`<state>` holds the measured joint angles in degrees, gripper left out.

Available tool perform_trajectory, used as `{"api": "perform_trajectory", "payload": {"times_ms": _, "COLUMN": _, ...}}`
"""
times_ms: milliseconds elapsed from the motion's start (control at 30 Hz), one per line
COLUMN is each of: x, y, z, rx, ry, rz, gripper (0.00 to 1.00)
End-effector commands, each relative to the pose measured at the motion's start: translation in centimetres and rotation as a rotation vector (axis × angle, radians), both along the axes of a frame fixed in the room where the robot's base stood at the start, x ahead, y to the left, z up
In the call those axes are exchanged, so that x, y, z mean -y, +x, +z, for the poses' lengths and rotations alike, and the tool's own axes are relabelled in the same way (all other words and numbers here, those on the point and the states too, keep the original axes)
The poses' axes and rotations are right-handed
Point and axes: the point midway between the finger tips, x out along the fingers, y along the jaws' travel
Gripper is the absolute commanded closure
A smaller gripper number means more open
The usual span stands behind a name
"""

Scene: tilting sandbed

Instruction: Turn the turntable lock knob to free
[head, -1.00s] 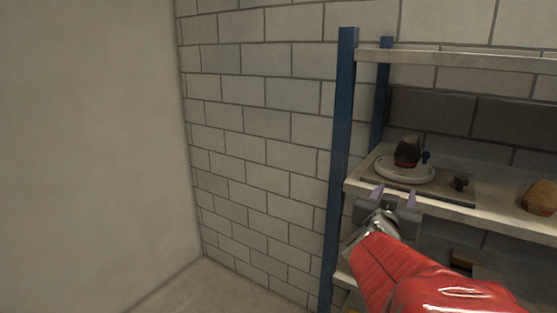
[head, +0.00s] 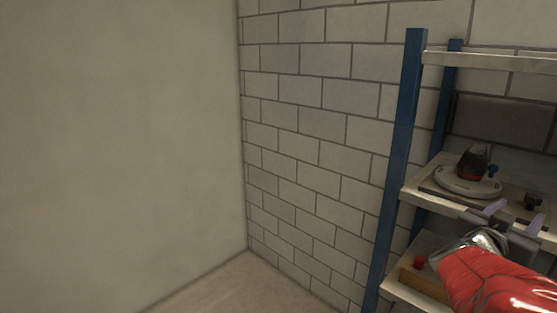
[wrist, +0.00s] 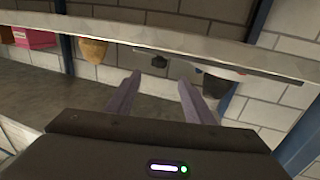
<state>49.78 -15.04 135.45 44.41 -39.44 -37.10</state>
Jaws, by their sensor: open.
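The turntable (head: 467,184) is a pale round disc on a flat plate on the shelf at the right of the head view. A dark lump with a reddish lower part (head: 473,162) sits on it. A small blue knob (head: 493,171) stands beside the disc. A black knob (head: 532,201) stands on the plate's right part; it also shows in the wrist view (wrist: 157,61). I cannot tell from the markings which knob is the lock. My gripper (head: 516,214) is open and empty, in front of the shelf edge near the black knob. Its fingers (wrist: 159,80) straddle that knob's direction, apart from it.
The shelf's front edge (head: 432,205) and blue post (head: 400,170) are close to my arm. A lower shelf holds a red knob (head: 419,262). Floor at left is clear.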

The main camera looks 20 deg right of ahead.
Motion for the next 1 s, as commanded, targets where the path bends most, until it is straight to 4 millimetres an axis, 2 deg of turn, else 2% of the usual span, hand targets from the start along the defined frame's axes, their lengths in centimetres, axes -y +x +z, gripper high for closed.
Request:
{"api": "perform_trajectory", "payload": {"times_ms": 800, "x": 9.4, "y": 2.1, "z": -0.1, "rx": -0.001, "ry": 0.001, "rz": -0.003, "gripper": 0.52}}
{"api": "perform_trajectory", "payload": {"times_ms": 1000, "x": 11.2, "y": 2.7, "z": -0.1, "rx": -0.001, "ry": 0.001, "rz": -0.001, "gripper": 0.52}}
